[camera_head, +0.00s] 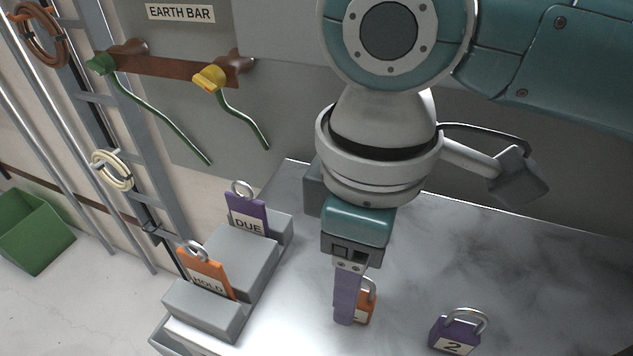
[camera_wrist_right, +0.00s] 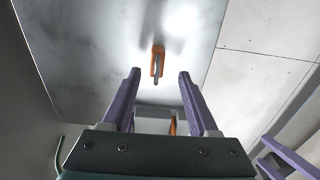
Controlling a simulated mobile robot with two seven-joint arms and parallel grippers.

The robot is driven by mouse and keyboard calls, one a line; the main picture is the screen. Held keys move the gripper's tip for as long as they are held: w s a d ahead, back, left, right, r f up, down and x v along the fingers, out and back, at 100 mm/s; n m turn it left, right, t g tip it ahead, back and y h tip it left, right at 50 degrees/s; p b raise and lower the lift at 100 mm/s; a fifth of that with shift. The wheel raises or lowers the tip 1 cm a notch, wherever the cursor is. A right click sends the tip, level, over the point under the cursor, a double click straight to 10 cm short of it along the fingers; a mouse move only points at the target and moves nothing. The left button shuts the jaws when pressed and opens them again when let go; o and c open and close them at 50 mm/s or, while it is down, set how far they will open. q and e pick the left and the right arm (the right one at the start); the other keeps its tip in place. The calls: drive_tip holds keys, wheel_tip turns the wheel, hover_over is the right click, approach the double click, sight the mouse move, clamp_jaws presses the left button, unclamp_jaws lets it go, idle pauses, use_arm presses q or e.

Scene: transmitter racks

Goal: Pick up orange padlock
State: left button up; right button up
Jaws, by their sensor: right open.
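The orange padlock (camera_head: 368,303) stands on the pale marbled bench top, partly hidden behind my right gripper's finger in the head view. In the right wrist view the orange padlock (camera_wrist_right: 158,61) lies ahead of the fingertips, roughly centred between them, with its shackle toward me. My right gripper (camera_head: 346,320) points down at the bench. Its two purple fingers (camera_wrist_right: 158,73) are apart with nothing between them. My left gripper does not show in the head view.
A purple padlock marked 2 (camera_head: 455,334) stands to the right. Grey stepped blocks (camera_head: 205,309) at left hold an orange HOLD tag (camera_head: 206,272) and a purple DUE tag (camera_head: 247,213). Purple bars (camera_wrist_right: 292,158) at the wrist view's lower right are unclear.

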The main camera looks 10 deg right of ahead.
drive_tip(key=f, duration=0.1)
drive_tip(key=f+b, duration=0.1)
drive_tip(key=f, duration=0.3)
drive_tip(key=shift+d+f, duration=0.1)
drive_tip(key=shift+d, duration=0.25)
clamp_jaws()
